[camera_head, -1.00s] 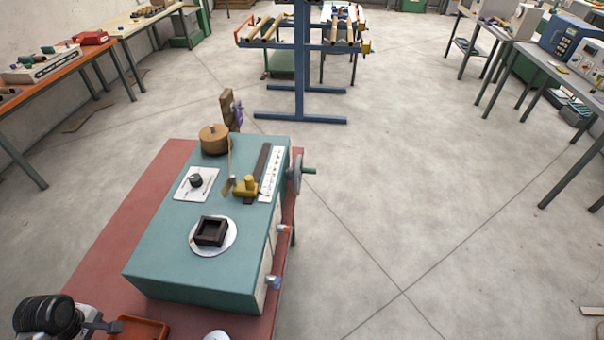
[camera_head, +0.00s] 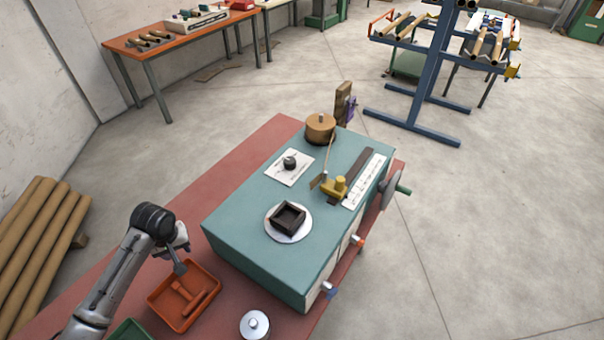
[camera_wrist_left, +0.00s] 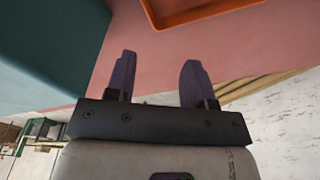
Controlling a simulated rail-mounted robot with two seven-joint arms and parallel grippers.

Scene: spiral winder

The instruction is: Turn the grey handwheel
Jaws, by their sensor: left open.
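My left gripper (camera_head: 181,268) is at the lower left in the head view, over the back edge of the orange tray (camera_head: 207,320). The winder body lies between it and the handwheel. In the left wrist view the left gripper (camera_wrist_left: 158,72) has its two fingers wide apart with nothing between them. The handwheel does not show there. My right gripper is not in view.
The winder stands on a red bench (camera_head: 265,140). On its top are a brown spool (camera_head: 320,128), a yellow guide (camera_head: 337,190) and a dark square block (camera_head: 288,217). A lidded metal pot (camera_head: 254,325) is in front. Floor right of the handwheel is clear.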

